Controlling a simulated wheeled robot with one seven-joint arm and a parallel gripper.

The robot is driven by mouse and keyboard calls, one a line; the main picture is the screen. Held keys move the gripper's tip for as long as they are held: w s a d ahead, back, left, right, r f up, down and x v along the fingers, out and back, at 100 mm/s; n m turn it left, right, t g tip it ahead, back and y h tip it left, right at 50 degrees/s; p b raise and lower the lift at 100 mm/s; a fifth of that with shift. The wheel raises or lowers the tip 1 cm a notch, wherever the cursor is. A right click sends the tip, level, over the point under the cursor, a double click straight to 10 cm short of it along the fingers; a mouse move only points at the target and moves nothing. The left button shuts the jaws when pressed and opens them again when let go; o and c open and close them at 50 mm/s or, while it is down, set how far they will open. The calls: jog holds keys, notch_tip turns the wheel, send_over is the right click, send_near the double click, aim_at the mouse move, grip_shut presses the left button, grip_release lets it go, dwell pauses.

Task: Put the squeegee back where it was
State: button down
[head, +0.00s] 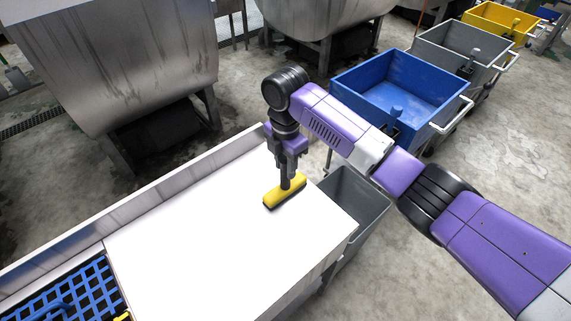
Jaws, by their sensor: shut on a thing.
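The squeegee (285,191) has a yellow head with a dark edge along its lower side. It is upright at the right end of the white table (205,235), with its head low at the tabletop. I cannot tell whether the dark edge touches the surface. My gripper (287,168) is above the head and shut on the squeegee's dark upper part. The fingers hide much of that part.
A blue grid (60,296) lies at the table's left end, with a raised rim (130,205) along the back. A grey bin (358,192) stands by the right end. Blue (400,84), grey and yellow carts stand beyond. Steel drums (120,60) are behind. The middle tabletop is clear.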

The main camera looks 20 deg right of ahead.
jog(key=c, duration=1)
grip_release()
jog(key=shift+f, duration=0.1)
notch_tip(320, 180, up, 12)
jog(key=shift+r+b, duration=0.15)
jog(key=shift+b, duration=0.35)
